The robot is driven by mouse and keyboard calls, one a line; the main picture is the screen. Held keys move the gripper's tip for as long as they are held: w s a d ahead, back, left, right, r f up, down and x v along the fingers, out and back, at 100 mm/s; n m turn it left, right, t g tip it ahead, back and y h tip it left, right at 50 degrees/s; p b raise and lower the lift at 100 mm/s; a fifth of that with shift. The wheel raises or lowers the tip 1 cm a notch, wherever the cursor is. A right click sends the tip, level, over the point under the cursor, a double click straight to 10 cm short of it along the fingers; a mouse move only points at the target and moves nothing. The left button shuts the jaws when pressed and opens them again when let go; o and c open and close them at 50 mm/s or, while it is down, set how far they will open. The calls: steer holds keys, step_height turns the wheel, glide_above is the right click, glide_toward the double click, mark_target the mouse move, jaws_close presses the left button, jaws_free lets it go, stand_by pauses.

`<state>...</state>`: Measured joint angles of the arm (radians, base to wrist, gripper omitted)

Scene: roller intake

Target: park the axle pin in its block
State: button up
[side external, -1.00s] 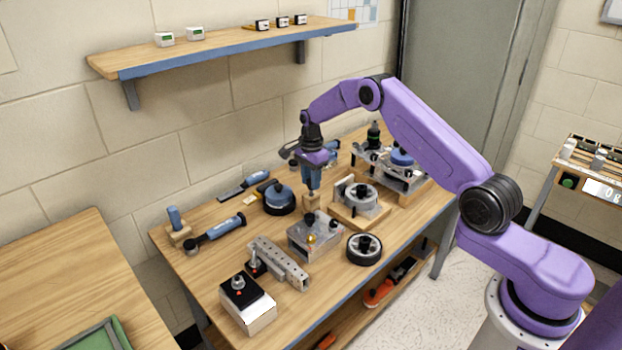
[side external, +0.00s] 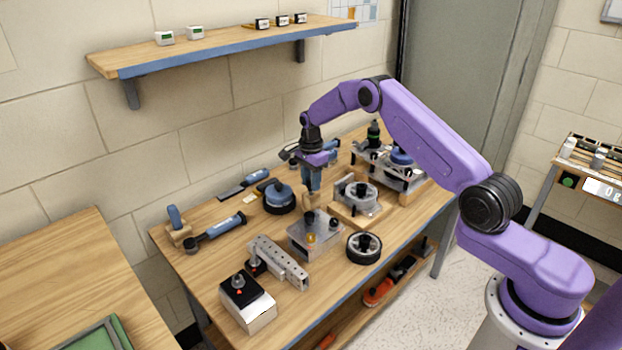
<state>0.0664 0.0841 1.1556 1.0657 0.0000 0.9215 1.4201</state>
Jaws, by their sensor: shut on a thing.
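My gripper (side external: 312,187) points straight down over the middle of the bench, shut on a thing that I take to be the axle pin. The pin is small and mostly hidden by the fingers, so its shape and tilt do not show. A small light-wood block (side external: 311,201) stands directly below the fingertips, behind the clear-sided metal box. I cannot tell whether the pin is in the block's hole or just above it.
Close around are the metal box (side external: 315,238), a roller on a wooden stand (side external: 358,197), a black wheel (side external: 364,247) and a blue round part (side external: 279,198). A perforated bar (side external: 280,262) and a white switch box (side external: 248,305) lie nearer. The wall shelf (side external: 230,48) hangs behind.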

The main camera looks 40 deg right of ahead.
steer(key=shift+f, duration=0.75)
steer(key=o, duration=1.1)
steer(key=shift+o, duration=0.2)
steer(key=shift+r, duration=0.1)
step_height(320, 180, up, 16)
steer(key=r, duration=0.1)
steer(key=s+a+r+n, duration=0.4)
steer(key=s+a+n, duration=0.25)
steer(key=a, duration=0.45)
steer(key=s+a+r+n, duration=0.3)
steer(key=s+a+n, duration=0.5)
steer(key=s, duration=0.4)
steer(key=s+d+f+n, duration=0.1)
steer(key=s+d+n, duration=0.1)
steer(key=s+n, duration=0.6)
steer(key=s+d+f+n, duration=0.2)
steer(key=s+n, duration=0.6)
steer(key=s, duration=1.2)
steer(key=shift+s+d, duration=0.35)
steer(key=shift+d, duration=0.25)
